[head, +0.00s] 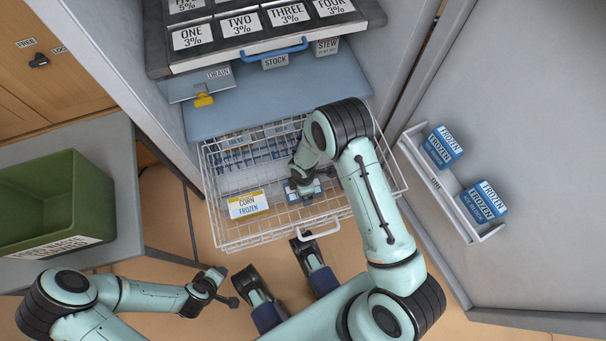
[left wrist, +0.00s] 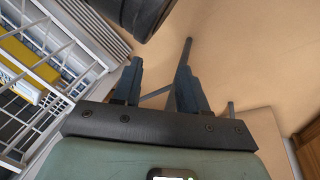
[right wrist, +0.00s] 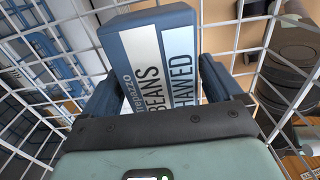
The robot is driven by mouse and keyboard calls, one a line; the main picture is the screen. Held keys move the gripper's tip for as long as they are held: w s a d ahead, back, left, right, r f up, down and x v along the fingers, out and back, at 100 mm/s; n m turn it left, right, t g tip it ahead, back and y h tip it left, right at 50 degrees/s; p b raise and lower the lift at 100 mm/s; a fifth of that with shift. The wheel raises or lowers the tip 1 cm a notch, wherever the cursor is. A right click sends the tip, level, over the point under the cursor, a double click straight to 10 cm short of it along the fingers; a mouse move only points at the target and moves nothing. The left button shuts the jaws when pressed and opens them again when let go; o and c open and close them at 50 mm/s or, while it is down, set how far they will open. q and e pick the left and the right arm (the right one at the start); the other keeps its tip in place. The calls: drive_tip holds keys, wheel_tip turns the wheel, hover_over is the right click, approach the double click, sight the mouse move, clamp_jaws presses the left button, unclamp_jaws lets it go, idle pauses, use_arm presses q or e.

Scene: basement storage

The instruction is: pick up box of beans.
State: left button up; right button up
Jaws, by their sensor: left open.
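The box of beans (head: 303,190) is small, blue and white, and sits in the pulled-out wire basket (head: 272,238), partly hidden under my right gripper. In the right wrist view the box (right wrist: 152,60) shows labels reading "BEANS" and "THAWED". My right gripper (right wrist: 160,85) has one finger on each side of the box, close to its sides. I cannot tell whether the fingers press on it. My left gripper (left wrist: 160,80) is open and empty over the floor, in front of the basket and to its left; it also shows in the head view (head: 226,286).
A yellow and white "CORN FROZEN" box (head: 248,204) lies in the basket left of the beans. A green bin (head: 50,210) stands on a grey surface at left. The open door at right holds blue "FROZEN" boxes (head: 484,202). A drawer (head: 240,45) overhangs the back.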

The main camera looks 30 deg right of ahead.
drive_tip(key=c, duration=0.9)
drive_tip(key=shift+o, duration=0.2)
drive_tip(key=shift+r, duration=0.1)
